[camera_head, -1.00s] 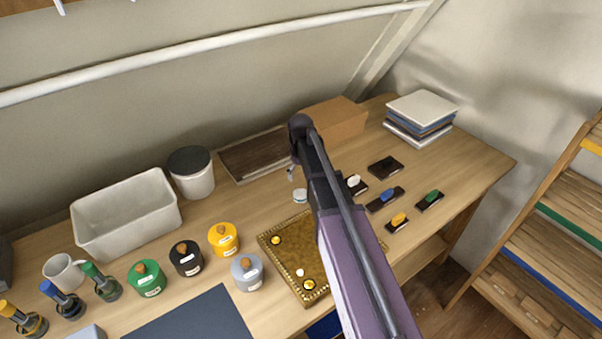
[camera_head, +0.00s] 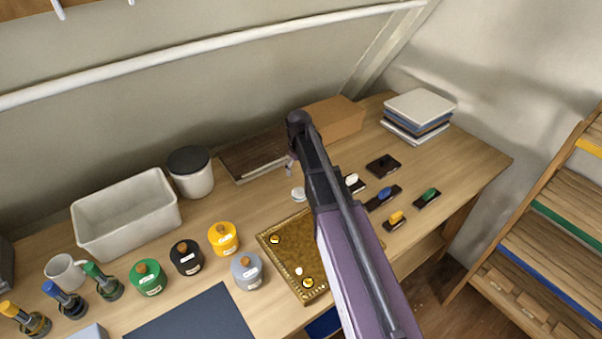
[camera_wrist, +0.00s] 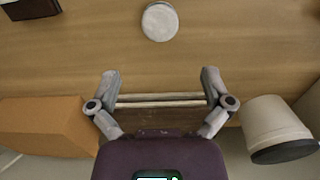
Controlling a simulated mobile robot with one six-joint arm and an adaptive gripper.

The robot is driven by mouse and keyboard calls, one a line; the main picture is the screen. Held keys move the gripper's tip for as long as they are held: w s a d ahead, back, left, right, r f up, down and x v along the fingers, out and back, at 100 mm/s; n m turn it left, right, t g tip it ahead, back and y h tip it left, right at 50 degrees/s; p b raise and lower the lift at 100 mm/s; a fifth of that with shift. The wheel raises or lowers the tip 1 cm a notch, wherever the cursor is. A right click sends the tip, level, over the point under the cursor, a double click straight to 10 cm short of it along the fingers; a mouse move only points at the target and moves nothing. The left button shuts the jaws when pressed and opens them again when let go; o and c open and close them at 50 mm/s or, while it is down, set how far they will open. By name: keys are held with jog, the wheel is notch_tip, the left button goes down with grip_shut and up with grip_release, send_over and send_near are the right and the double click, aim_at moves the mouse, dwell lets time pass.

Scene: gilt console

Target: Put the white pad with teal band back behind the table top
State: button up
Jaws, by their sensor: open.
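The white pad (camera_head: 298,194) is a small round disc lying on the wooden table, just behind a gilt-edged board (camera_head: 266,249) with yellow and white round pieces. The pad also shows in the wrist view (camera_wrist: 160,22), at the top middle; its teal band is hard to make out. My gripper (camera_wrist: 160,78) is open and empty, its two fingers apart, with the pad beyond the fingertips. In the head view my gripper (camera_head: 289,167) is mostly hidden by my arm, and its visible finger is just behind the pad. My arm also covers the board's right part.
A brown box (camera_head: 335,118) and a dark-topped flat case (camera_head: 250,156) stand behind my gripper. A lidded white pot (camera_head: 194,178) and a white bin (camera_head: 125,215) are to the left. Several coloured pieces on dark bases, such as the green one (camera_head: 429,196), are to the right.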

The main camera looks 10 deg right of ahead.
jog(key=s+m, duration=0.4)
jog(key=s, duration=1.7)
